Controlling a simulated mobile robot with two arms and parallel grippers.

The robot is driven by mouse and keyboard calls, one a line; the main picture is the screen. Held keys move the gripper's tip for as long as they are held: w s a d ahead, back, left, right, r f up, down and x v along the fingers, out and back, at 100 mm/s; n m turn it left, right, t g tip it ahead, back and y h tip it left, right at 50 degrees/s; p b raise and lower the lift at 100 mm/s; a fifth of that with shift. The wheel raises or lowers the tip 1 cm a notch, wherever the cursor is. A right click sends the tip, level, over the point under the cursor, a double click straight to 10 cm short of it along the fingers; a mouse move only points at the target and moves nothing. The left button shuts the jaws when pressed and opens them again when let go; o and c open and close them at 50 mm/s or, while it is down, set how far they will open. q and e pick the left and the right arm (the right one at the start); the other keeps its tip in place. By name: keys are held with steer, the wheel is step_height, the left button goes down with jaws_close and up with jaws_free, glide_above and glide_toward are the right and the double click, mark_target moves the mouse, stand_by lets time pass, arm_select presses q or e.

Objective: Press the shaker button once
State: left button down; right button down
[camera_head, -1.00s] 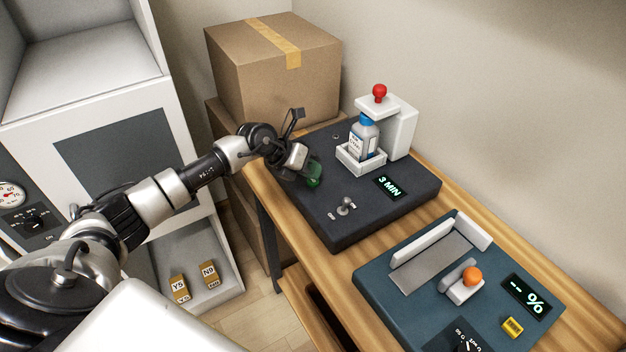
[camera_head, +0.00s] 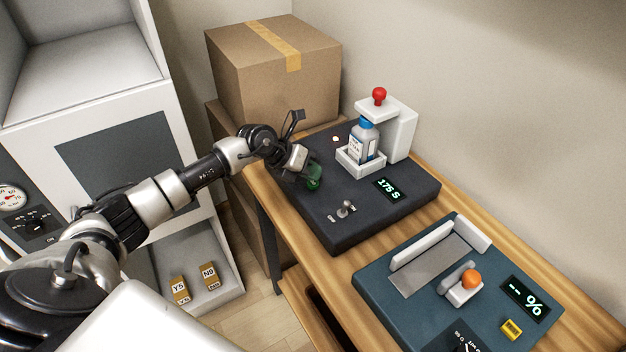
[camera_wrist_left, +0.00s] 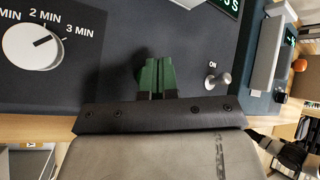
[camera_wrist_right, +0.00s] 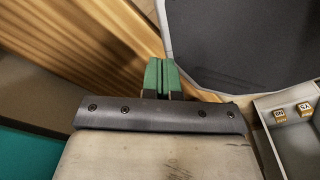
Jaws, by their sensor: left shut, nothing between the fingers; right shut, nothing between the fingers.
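The shaker is a dark box (camera_head: 320,222) on the wooden table. A white and blue bottle (camera_head: 362,150) sits in its white holder, under an arm topped by a red knob (camera_head: 379,95). Its display (camera_head: 389,190) reads 175 S. A metal switch (camera_head: 346,208) marked ON is at the front; it also shows in the left wrist view (camera_wrist_left: 219,80), right of the fingers. A white dial (camera_wrist_left: 33,46) is left of them. My left gripper (camera_head: 314,178) is shut and empty above the box, apart from the switch. My right gripper (camera_wrist_right: 160,75) is shut and empty.
A blue-green device (camera_head: 385,297) with an orange knob (camera_head: 471,278) and a percent display stands to the right. A cardboard box (camera_head: 272,85) is behind on the left. A white cabinet (camera_head: 90,95) is at the left. Two labelled blocks lie in its low bay.

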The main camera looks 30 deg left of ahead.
arm_select(q)
steer(key=shift+r, duration=0.4)
step_height(320, 180, up, 5)
steer(key=p, duration=0.4)
steer(key=shift+r, duration=0.1)
steer(key=shift+s+a, duration=0.1)
stand_by(0.7)
